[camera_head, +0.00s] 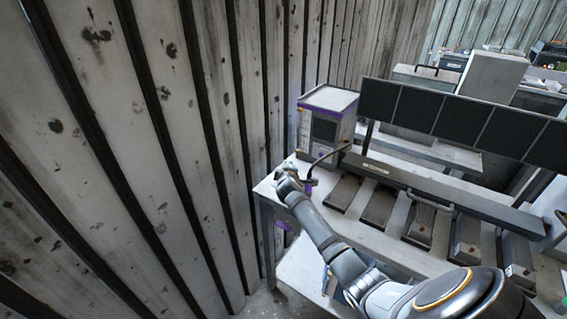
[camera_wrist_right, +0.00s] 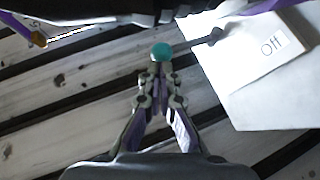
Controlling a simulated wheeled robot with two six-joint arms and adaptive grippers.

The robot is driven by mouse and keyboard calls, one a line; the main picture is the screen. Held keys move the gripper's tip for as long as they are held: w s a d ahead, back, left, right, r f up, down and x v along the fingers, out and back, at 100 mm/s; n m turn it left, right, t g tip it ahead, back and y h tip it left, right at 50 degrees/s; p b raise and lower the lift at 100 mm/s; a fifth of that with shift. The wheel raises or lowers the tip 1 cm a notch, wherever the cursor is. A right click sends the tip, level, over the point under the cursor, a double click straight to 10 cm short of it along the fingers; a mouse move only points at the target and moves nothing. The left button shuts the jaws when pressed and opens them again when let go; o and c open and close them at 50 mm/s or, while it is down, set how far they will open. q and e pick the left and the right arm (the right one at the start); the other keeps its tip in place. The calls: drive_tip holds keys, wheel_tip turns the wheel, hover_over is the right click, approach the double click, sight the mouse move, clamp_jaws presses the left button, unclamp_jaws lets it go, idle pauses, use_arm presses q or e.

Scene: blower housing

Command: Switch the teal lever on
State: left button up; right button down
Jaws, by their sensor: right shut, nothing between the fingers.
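The teal lever shows in the right wrist view as a round teal knob (camera_wrist_right: 162,51) on a grey rod (camera_wrist_right: 192,44). The rod runs to a dark pivot at the right, beside a white label (camera_wrist_right: 262,55) reading "Off". My right gripper (camera_wrist_right: 158,73) is shut and empty. Its fingertips are right at the near side of the knob; I cannot tell whether they touch it. In the head view my right arm reaches to the far left end of the workbench, with the wrist (camera_head: 287,180) there; the lever cannot be made out. My left gripper is not in view.
A white and purple cabinet (camera_head: 328,103) stands on the bench (camera_head: 375,238) just beyond my right wrist. A dark bent cable or tube (camera_head: 325,158) is close by. A plank wall (camera_head: 170,150) runs close along the left. Several dark trays and a panel row lie to the right.

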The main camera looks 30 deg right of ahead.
use_arm(q)
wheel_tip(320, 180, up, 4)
drive_tip(key=p, duration=0.2)
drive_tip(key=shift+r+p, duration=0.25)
drive_tip(key=shift+p, duration=0.15)
use_arm(e)
drive_tip(key=shift+m+g+y, duration=0.3)
drive_tip(key=shift+g+y, duration=0.2)
drive_tip(key=d, duration=0.1)
drive_tip(key=w+d, duration=0.1)
drive_tip(key=d, duration=0.2)
drive_tip(key=shift+w+d+r, duration=0.2)
drive_tip(key=shift+w+r, duration=0.15)
drive_tip(key=shift+w, duration=0.05)
